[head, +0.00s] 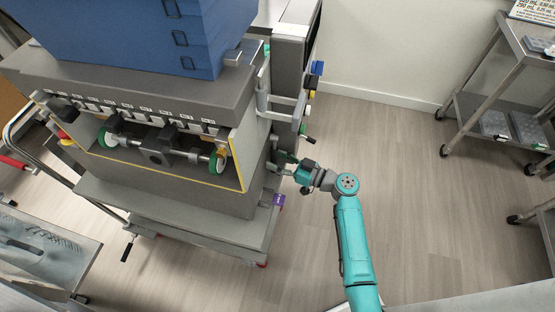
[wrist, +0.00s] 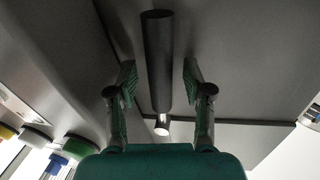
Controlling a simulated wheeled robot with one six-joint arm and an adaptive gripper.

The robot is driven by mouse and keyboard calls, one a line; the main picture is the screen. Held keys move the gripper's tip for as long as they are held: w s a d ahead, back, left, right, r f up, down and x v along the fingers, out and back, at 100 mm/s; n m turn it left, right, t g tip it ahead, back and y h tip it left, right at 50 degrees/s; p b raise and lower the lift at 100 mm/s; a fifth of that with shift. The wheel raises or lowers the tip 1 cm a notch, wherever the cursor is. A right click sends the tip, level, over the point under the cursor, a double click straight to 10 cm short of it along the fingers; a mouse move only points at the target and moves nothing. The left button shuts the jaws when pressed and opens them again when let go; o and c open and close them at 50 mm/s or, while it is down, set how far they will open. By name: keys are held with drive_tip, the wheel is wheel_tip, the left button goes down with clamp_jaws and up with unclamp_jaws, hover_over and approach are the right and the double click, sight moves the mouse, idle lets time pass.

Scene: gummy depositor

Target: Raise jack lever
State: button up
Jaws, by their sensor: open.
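A dark cylindrical handle on a bright metal rod, which looks like the jack lever (wrist: 158,60), shows in the wrist view between the two fingers of my gripper. The fingers stand apart on either side of it, with a visible gap on each side. In the head view my gripper (head: 284,163) is at the right side of the gummy depositor (head: 150,185), low beside its body. I cannot make out the same handle clearly there; the gripper and machine hide it.
A black handle (head: 127,248) hangs at the machine's lower left. A purple tag (head: 279,199) is just below my gripper. Coloured knobs (head: 316,68) stick out from the upper right side. A metal cart (head: 490,80) stands far right. Open floor (head: 420,190) lies between.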

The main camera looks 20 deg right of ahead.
sight(260, 168)
clamp_jaws()
drive_tip(key=shift+s+a, duration=0.1)
idle(0.3)
drive_tip(key=s+m, duration=0.1)
drive_tip(key=s+a+m, duration=0.1)
drive_tip(key=m, duration=0.1)
drive_tip(key=shift+a+r, duration=0.2)
drive_tip(key=shift+r, duration=0.2)
drive_tip(key=s+r+m, duration=0.1)
drive_tip(key=s+a+m+g, duration=0.1)
drive_tip(key=m, duration=0.1)
drive_tip(key=shift+a+r+h, duration=0.2)
drive_tip(key=shift+r+h, duration=0.1)
drive_tip(key=shift+r, duration=0.05)
drive_tip(key=r+m, duration=0.1)
drive_tip(key=s+a+r+m+g, duration=0.1)
drive_tip(key=m, duration=0.1)
drive_tip(key=shift+s+r, duration=0.15)
drive_tip(key=shift+s+a+r+m+g, duration=0.1)
drive_tip(key=shift+s+r+m+g, duration=0.1)
drive_tip(key=shift+r+m, duration=0.4)
drive_tip(key=shift+s+a+r+m+g, duration=0.1)
drive_tip(key=shift+a+r+m+g, duration=0.1)
drive_tip(key=shift+r+m, duration=0.4)
drive_tip(key=shift+s+a+r+m+g, duration=0.1)
drive_tip(key=shift+s+r+m+g, duration=0.15)
drive_tip(key=shift+m, duration=0.55)
drive_tip(key=shift+w, duration=0.1)
